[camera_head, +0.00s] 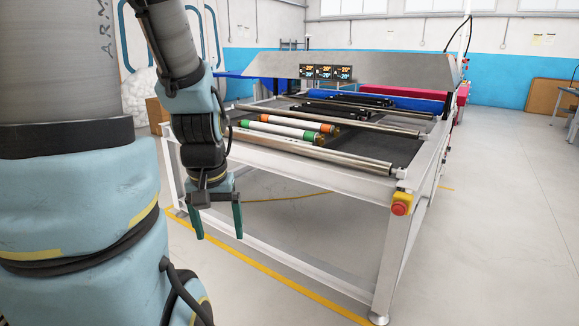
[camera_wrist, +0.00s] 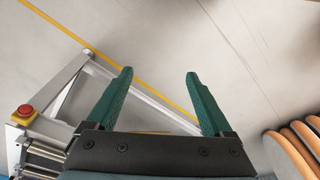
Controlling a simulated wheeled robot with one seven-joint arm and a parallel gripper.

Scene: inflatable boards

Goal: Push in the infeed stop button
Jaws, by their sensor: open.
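The infeed stop button (camera_head: 399,208) is a red mushroom button on a yellow box (camera_head: 402,198), fixed at the near right corner of the machine's frame. In the wrist view the red button (camera_wrist: 26,111) shows at the left edge, left of my fingers. My gripper (camera_head: 217,236) hangs with its green fingers pointing down, in front of the left part of the frame, well left of the button. Nothing touches the button.
The machine's white frame (camera_head: 300,180) carries a metal roller (camera_head: 330,160) along its near edge. Rolls with green and orange ends (camera_head: 290,127) lie behind it. Yellow floor tape (camera_head: 300,288) runs underneath. The floor (camera_head: 490,240) right of the machine is clear.

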